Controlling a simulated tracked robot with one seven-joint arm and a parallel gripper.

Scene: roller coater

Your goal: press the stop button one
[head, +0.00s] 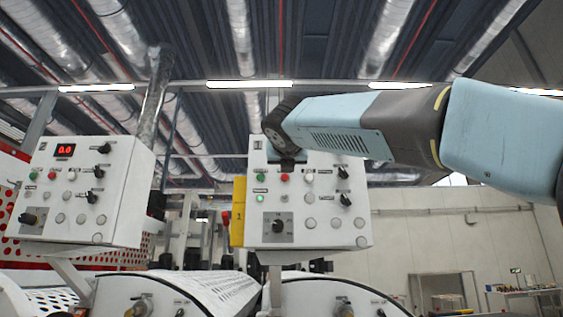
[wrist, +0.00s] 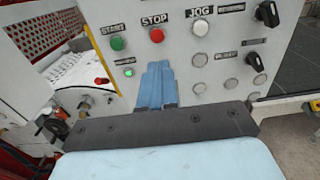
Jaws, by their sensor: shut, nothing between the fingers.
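The red stop button (wrist: 156,35) sits under a STOP label on the white control panel, between the green start button (wrist: 117,43) and the white jog button (wrist: 200,28). In the head view the red button (head: 285,177) shows on the right panel (head: 295,235), beside a yellow plate (head: 239,211) marked 1. My gripper (wrist: 157,66) is shut and empty, its blue fingertips just below the stop button in the wrist view. Whether the tips touch the panel cannot be told. In the head view my gripper (head: 287,161) is just above the red button, partly hidden by my arm.
A second panel (head: 75,190) with a red display stands at the left, with its own buttons and knobs. Black switches (wrist: 267,13) and grey buttons fill the right panel's other side. White rollers (head: 205,287) lie below. Open room shows at the right.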

